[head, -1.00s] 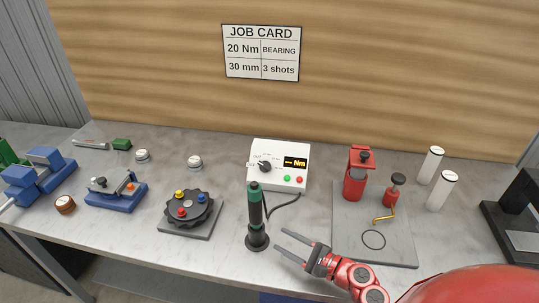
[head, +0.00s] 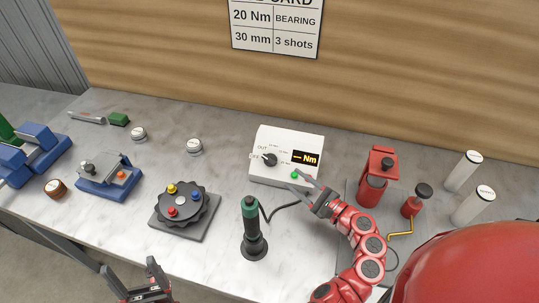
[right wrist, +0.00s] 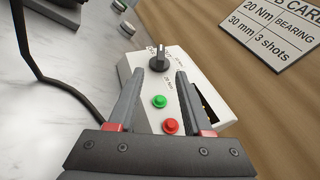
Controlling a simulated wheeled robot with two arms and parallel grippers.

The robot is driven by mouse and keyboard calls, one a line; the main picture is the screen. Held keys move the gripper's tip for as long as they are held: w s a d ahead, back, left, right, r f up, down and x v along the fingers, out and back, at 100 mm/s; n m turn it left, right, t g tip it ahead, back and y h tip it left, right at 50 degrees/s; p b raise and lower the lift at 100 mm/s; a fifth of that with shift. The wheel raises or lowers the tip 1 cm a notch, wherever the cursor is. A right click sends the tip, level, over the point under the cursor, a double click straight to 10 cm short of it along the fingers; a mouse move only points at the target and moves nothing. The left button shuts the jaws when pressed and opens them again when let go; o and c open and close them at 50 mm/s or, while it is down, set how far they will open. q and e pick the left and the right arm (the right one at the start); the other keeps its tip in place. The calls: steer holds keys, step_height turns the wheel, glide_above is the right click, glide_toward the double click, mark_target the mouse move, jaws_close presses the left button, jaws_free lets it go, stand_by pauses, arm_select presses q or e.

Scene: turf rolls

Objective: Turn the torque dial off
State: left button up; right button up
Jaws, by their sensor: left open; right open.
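The torque dial (head: 269,159) is a black knob on the sloped face of a white control box (head: 258,176). Labels including "OUT" stand to its left; I cannot tell its exact setting. In the right wrist view the dial (right wrist: 159,62) shows a pale pointer mark and lies just beyond the fingertips. My right gripper (head: 303,180) is open and empty, over the box's lower right front, apart from the dial. In its wrist view the gripper (right wrist: 156,77) spans the green button (right wrist: 159,101) and red button (right wrist: 171,126). My left gripper (head: 128,268) is open and empty at the bottom left.
A black and green driver (head: 252,230) stands in front of the box, its cable running towards it. A black rotary fixture (head: 184,208) is to the left. A red press (head: 376,178) is right of my right gripper. A lit display (head: 306,158) reads "Nm".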

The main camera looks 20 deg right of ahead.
mark_target(271, 161)
steer(key=p+x, duration=0.3)
steer(key=x, duration=0.8)
steer(key=shift+w+r, duration=0.1)
steer(key=shift+w, duration=0.15)
steer(key=shift+w+a, duration=0.15)
steer(key=shift+w, duration=0.2)
jaws_close()
